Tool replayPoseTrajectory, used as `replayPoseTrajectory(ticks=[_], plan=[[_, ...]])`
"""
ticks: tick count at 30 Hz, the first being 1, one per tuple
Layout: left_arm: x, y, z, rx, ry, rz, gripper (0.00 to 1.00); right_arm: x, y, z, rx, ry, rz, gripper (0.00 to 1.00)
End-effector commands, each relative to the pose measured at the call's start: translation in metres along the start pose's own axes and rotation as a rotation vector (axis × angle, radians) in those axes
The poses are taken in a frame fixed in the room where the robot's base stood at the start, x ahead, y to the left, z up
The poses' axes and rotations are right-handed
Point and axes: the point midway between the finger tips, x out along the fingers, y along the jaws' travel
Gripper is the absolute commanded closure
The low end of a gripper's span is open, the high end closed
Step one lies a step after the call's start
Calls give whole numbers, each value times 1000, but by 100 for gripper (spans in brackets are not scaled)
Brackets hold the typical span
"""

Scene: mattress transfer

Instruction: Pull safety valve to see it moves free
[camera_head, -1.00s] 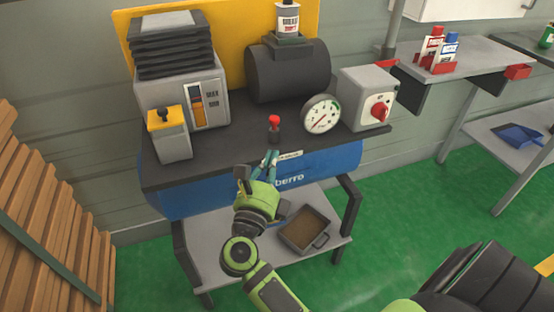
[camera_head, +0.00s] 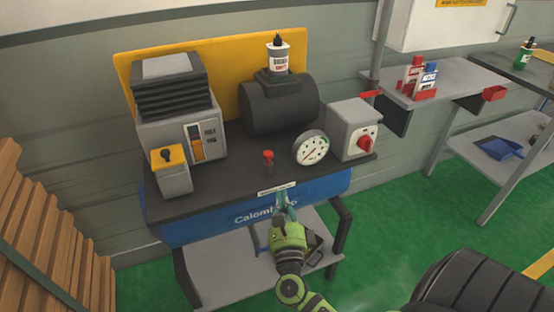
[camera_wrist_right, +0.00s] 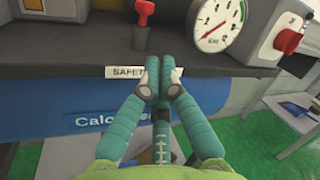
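The safety valve, a small red-topped post (camera_head: 268,160), stands upright on the dark top of the blue compressor bench (camera_head: 215,180). In the right wrist view the valve (camera_wrist_right: 142,22) stands beyond and slightly left of the fingertips. A partly hidden label plate (camera_wrist_right: 128,72) beginning "SAFE" is on the bench's front edge. My right gripper (camera_head: 283,200) is in front of that edge, below the valve and apart from it. In the right wrist view its teal fingertips (camera_wrist_right: 159,68) are together, with nothing visible between them. My left gripper is not in view.
A round gauge (camera_head: 310,148) and a grey box with a red knob (camera_head: 353,128) stand right of the valve. A grey unit with a yellow-topped box (camera_head: 172,172) is at left. A black cylinder (camera_head: 280,103) stands behind. Stacked planks (camera_head: 50,240) are at left.

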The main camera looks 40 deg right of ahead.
Motion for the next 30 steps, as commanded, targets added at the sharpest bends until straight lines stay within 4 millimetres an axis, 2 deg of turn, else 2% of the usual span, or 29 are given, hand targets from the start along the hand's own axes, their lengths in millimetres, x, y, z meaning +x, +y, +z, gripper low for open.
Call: replayPoseTrajectory(ticks=[12, 17, 24, 30], plan=[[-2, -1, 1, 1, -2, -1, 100, 6, 0, 0, 1, -3, 2, 100], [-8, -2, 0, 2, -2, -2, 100, 29, -2, 2, 1, -3, 0, 100], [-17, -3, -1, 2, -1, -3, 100, 73, -1, 1, 0, -3, 1, 100], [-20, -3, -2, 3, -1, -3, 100, 95, 1, 0, 0, -2, 3, 100]])
